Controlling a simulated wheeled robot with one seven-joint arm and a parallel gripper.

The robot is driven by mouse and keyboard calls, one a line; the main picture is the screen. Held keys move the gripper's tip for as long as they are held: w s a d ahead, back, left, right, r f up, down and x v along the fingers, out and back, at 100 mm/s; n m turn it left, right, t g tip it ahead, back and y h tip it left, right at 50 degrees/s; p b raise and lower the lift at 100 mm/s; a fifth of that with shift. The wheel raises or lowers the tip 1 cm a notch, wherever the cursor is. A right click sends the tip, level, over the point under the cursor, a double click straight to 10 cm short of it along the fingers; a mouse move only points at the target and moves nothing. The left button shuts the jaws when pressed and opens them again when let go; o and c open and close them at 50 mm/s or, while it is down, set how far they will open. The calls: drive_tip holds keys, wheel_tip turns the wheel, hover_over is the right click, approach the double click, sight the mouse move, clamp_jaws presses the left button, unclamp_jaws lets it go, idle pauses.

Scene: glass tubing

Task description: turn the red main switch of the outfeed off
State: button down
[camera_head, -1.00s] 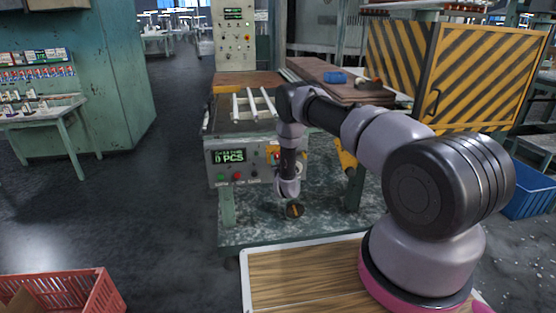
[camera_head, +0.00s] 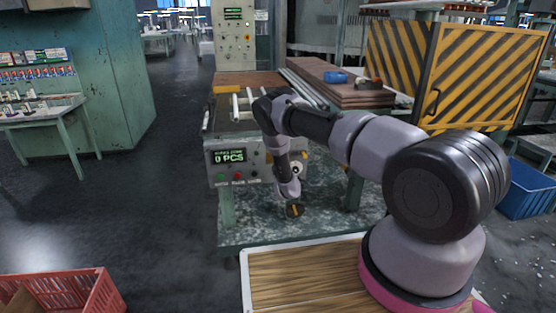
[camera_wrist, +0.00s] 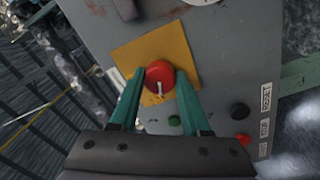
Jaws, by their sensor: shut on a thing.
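The red main switch (camera_wrist: 161,76) is a round red knob with a small white mark on a yellow plate (camera_wrist: 128,57). My gripper (camera_wrist: 160,82) has its two green fingers on either side of the knob and is shut on it. In the head view my arm stands in front of the outfeed's grey control panel (camera_head: 227,173) and hides the knob and my fingertips. The panel's green display (camera_head: 230,157) reads 0 PCS.
In the wrist view a green button (camera_wrist: 174,120), a black button (camera_wrist: 239,111) and a red button (camera_wrist: 243,138) sit near my fingers, with a RESET label. A white round dial (camera_head: 297,168) is beside my arm. A red crate (camera_head: 70,296) stands front left.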

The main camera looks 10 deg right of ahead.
drive_tip(key=shift+f+n, duration=0.1)
drive_tip(key=shift+n, duration=1.9)
drive_tip(key=shift+c, duration=1.8)
unclamp_jaws()
drive_tip(key=shift+s, duration=0.1)
drive_tip(key=s, duration=1)
drive_tip(key=shift+s, duration=0.35)
